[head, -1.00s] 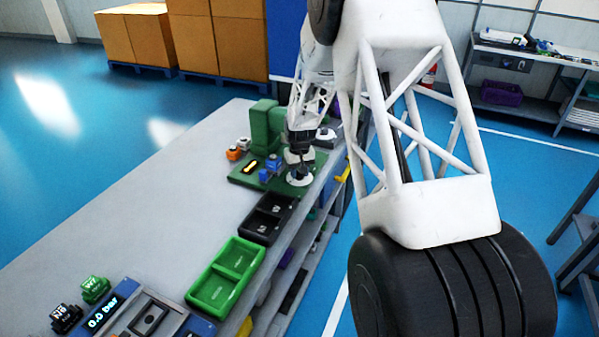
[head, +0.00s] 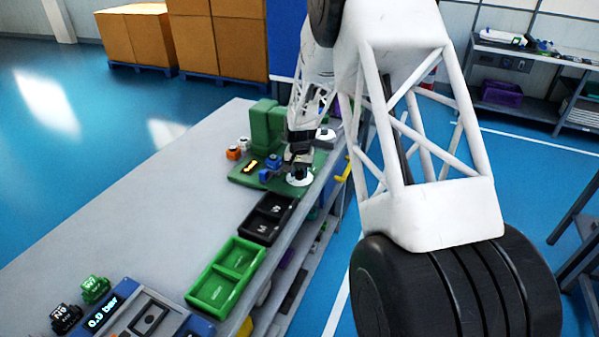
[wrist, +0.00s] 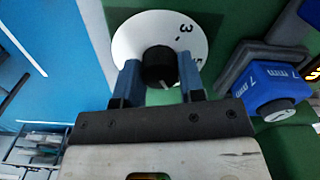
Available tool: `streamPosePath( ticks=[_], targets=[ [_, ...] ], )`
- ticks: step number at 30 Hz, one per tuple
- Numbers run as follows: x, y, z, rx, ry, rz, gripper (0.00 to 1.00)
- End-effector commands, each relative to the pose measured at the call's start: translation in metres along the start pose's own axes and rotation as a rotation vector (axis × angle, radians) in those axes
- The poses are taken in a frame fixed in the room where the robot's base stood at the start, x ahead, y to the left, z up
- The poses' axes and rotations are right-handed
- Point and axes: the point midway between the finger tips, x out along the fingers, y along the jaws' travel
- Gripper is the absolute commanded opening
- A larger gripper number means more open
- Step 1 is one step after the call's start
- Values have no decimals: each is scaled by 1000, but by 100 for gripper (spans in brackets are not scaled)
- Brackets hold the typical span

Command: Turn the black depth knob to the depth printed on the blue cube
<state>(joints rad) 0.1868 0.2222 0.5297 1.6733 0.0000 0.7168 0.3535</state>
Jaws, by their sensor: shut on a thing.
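The black depth knob (wrist: 158,66) stands at the middle of a white dial (wrist: 126,42) in the wrist view. The dial shows a "3" at its top and part of another digit at its right edge. My gripper (wrist: 159,78) is shut on the knob, one blue finger on each side. In the head view my gripper (head: 301,164) is small, over the white dial (head: 300,180). The blue cube (wrist: 272,84) is right of the dial in the wrist view and reads "7 mm". It is also left of my gripper in the head view (head: 272,162).
The dial sits on a green base (head: 245,178) with a green block (head: 262,125) behind. Orange and white pieces (head: 236,152) stand to the left. A black tray (head: 268,218) and a green tray (head: 225,275) lie nearer. The grey bench (head: 140,210) is bare on the left.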

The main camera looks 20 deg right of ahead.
Motion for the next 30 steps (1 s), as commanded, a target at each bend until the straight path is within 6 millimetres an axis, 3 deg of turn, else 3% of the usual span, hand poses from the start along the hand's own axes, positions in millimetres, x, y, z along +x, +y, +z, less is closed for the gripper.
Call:
streamPosePath(
  ticks=[5, 6, 11, 23, 30],
  targets=[
    [-1, 0, -1, -1, 3, -1, 13],
    [-1, 0, -1, -1, 3, -1, 39],
    [-1, 0, -1, -1, 2, -1, 62],
    [-4, 0, 0, -2, 1, 0, 62],
    [-26, 0, -1, -2, 4, -1, 62]
  ],
)
